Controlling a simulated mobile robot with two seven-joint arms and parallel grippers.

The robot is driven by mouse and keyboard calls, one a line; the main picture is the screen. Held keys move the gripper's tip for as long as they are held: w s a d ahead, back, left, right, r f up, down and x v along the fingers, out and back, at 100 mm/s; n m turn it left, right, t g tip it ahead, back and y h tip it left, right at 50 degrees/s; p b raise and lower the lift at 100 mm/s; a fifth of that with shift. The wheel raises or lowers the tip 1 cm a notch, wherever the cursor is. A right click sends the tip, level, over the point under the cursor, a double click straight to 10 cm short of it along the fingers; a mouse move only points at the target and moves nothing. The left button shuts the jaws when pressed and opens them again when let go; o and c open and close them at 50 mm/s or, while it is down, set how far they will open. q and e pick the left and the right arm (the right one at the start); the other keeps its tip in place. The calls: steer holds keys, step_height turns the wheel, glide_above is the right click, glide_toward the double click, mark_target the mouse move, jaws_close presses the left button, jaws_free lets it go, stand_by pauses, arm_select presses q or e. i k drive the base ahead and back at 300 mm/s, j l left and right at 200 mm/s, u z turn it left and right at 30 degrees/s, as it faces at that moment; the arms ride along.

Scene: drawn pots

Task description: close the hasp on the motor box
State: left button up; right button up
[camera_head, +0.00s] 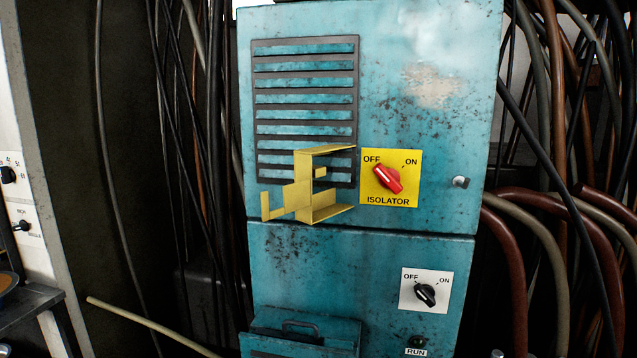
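The motor box is a worn teal metal cabinet (446,140) in the middle of the head view. A yellow hasp (303,190), shaped like an open bracket with a stepped tab at its left, stands out from the box's front over the lower vent slats. It is swung out to the left of the yellow isolator plate (408,200) and does not cover it. The red isolator knob (388,179) sits on that plate, lying diagonally from upper left to lower right, between OFF and ON labels. Neither of my grippers is in view.
A small metal latch knob (460,182) sits right of the plate. Below is a white plate with a black switch (425,294). A handled teal box (300,328) juts out at the bottom. Thick cables (508,250) hang at both sides. A grey table (28,304) is at lower left.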

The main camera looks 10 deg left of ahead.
mark_target(309, 208)
steer(key=k+z, duration=0.15)
steer(key=z, duration=0.95)
steer(key=k+j+z, duration=0.1)
steer(key=j+z, duration=0.25)
steer(key=j, duration=0.35)
steer(key=k+j, duration=0.1)
steer(key=j, duration=0.95)
steer(key=k+j, duration=0.15)
steer(key=j, duration=0.85)
steer(key=k+j, duration=0.15)
steer(key=j, duration=0.4)
